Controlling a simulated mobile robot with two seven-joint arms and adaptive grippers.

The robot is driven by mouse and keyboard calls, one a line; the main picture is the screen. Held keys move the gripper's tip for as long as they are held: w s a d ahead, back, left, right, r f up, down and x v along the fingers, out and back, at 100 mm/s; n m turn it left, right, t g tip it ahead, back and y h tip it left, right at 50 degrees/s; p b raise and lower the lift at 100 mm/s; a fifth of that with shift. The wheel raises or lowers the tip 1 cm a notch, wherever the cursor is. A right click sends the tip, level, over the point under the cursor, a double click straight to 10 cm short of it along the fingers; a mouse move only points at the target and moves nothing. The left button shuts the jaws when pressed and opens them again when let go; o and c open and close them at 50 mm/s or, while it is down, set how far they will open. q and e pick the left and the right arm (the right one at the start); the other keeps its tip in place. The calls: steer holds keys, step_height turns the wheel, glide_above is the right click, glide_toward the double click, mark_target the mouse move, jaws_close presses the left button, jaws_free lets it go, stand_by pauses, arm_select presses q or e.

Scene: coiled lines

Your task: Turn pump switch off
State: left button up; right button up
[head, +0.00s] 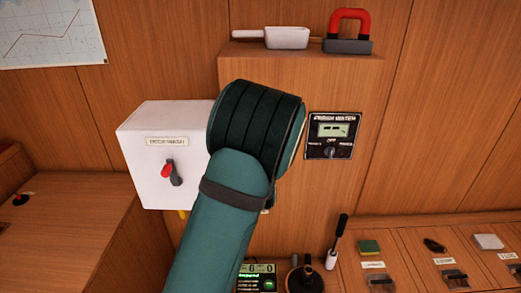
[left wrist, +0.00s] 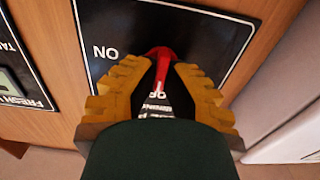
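The pump switch shows in the left wrist view as a red lever (left wrist: 161,54) on a black plate (left wrist: 205,38). Upside-down white lettering reads ON beside the lever. More lettering, partly hidden, shows between the fingers and seems to include OFF. My left gripper (left wrist: 165,68) has its yellow fingers drawn close together, one on each side of the lever. Whether they press on it is not clear, and I cannot tell the lever's setting. In the head view my left arm hides this plate and the gripper. My right gripper is in neither view.
A white box (head: 136,145) with a red-handled switch (head: 168,172) is left of my arm. A fresh water panel (head: 333,136) is to the right. A white scoop (head: 285,37) and red-handled block (head: 348,46) sit on the ledge above. Lower right are labelled compartments with small items.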

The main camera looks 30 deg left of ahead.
arm_select(q)
steer(key=o, duration=0.4)
steer(key=v, duration=1.2)
steer(key=shift+a, duration=0.1)
steer(key=s+d+f+m+g+h, duration=0.1)
steer(key=s+d+f+g+h, duration=0.2)
steer(key=f, duration=0.7)
steer(key=d+f+m+g+h, duration=0.25)
steer(key=d+f+h, duration=0.2)
steer(key=f, duration=0.65)
steer(key=s+d+f+g+h, duration=0.2)
steer(key=s+d+f, duration=0.1)
steer(key=s+d, duration=0.1)
steer(key=s+d+f+m+g+h, duration=0.1)
steer(key=s+d+f+g+h, duration=0.1)
steer(key=s+d, duration=0.3)
steer(key=s+d+f+g+h, duration=0.2)
steer(key=s+d+f+g, duration=0.2)
steer(key=d+f, duration=0.1)
steer(key=shift+s, duration=0.25)
